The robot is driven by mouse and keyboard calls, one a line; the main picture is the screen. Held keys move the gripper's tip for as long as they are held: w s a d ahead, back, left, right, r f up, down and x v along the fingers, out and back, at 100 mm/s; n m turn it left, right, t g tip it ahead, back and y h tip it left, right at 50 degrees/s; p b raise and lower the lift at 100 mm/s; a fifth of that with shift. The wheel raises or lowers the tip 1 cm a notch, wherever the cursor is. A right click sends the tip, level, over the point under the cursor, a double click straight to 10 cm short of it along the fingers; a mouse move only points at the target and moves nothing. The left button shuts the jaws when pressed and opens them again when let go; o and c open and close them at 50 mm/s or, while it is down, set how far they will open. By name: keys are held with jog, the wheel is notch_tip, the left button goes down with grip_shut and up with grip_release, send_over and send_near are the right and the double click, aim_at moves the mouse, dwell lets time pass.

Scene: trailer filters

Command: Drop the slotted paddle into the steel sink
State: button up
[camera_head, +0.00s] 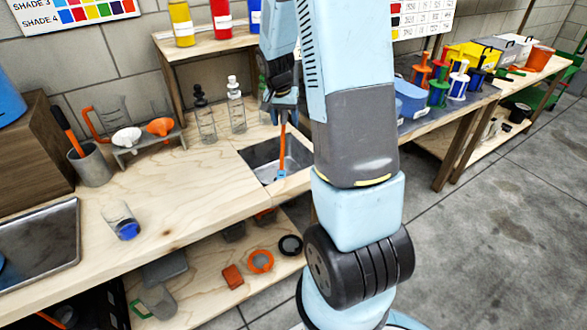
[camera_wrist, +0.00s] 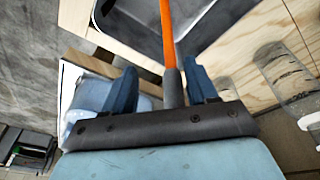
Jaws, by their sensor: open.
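The slotted paddle (camera_head: 282,152) has an orange handle and a blue end. In the head view it hangs or stands nearly upright over the steel sink (camera_head: 259,154), its blue end low against the sink area; I cannot tell whether it touches the bottom. My gripper (camera_head: 284,112) is above the sink, at the handle's top. In the wrist view my gripper (camera_wrist: 163,88) is open, with a finger on each side of the handle's grey end and gaps visible. The orange handle (camera_wrist: 168,35) runs past the sink rim (camera_wrist: 105,14); the blue end is out of that view.
Two clear bottles (camera_head: 204,120) stand left of the sink. A rack with funnels (camera_head: 140,135), a grey cup (camera_head: 90,165) and a blue-capped jar (camera_head: 123,222) are further left. A raised shelf (camera_head: 200,45) stands behind. The left bench top is mostly clear.

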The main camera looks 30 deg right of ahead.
jog(key=shift+w+a, duration=0.1)
jog(key=shift+a, duration=0.5)
jog(key=v, duration=1.3)
jog(key=shift+d+r, duration=0.3)
jog(key=shift+r, duration=0.05)
jog(key=s+a+r+n+t, duration=0.1)
jog(key=s+a+r+n, duration=0.2)
jog(key=s, duration=0.5)
jog(key=s+a+r+n+t+y, duration=0.1)
jog(key=s+a+r+n+t, duration=0.1)
jog(key=s, duration=0.7)
jog(key=s+a+r+n+t+y, duration=0.1)
jog(key=s+a+r+n, duration=0.2)
jog(key=s, duration=0.6)
jog(key=a+r, duration=0.2)
jog(key=a, duration=0.1)
jog(key=shift+n, duration=0.3)
